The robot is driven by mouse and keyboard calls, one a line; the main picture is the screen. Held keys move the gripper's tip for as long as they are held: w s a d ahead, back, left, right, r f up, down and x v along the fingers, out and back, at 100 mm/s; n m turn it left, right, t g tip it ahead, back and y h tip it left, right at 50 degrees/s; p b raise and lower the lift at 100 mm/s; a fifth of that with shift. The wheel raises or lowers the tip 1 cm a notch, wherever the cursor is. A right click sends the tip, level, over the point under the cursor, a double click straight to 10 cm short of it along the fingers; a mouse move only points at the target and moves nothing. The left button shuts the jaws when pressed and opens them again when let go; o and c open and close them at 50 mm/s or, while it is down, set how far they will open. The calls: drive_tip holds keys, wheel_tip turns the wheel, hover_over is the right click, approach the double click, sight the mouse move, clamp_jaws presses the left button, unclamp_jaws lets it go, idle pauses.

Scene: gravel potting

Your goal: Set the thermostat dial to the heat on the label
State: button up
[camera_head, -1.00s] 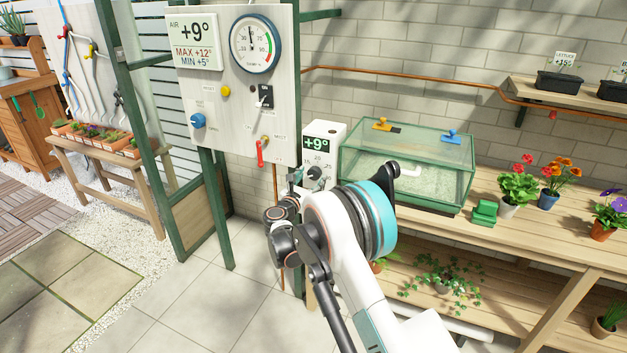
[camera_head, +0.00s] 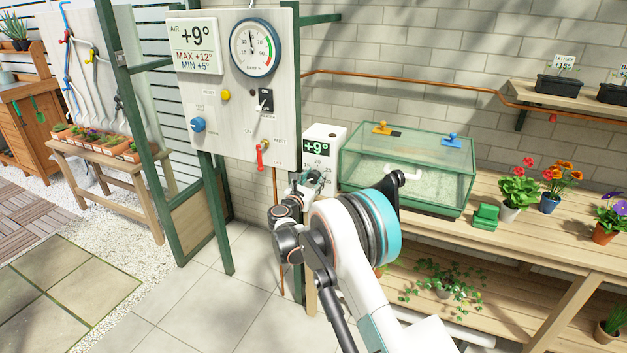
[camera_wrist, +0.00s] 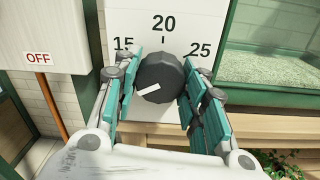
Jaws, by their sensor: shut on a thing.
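The thermostat (camera_head: 323,133) is a white box with a +9° display, left of the glass case. Its dark round dial (camera_wrist: 160,76) has a white pointer line aimed at the lower left, below the 15 mark. The scale (camera_wrist: 163,24) reads 15, 20 and 25, with 20 at the top. My gripper (camera_head: 313,181) is at the thermostat's front; in the wrist view its teal fingers stand on either side of the dial and are shut on it. In the head view my gripper covers most of the dial. A label (camera_head: 564,60) on the wall shelf reads LETTUCE +15°.
A panel left of the thermostat carries a gauge (camera_head: 254,45), a blue knob (camera_head: 198,125) and a red lever (camera_head: 260,157). The glass case (camera_head: 408,168) stands close on the right. Flower pots, including a red-flowered one (camera_head: 519,186), stand further right on the bench.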

drive_tip(key=m, duration=0.5)
drive_tip(key=shift+m, duration=0.3)
drive_tip(key=m, duration=0.6)
drive_tip(key=shift+a, duration=0.1)
idle(0.4)
drive_tip(key=o, duration=1.1)
drive_tip(key=shift+c, duration=0.2)
drive_tip(key=v, duration=1.2)
drive_tip(key=shift+f, duration=0.15)
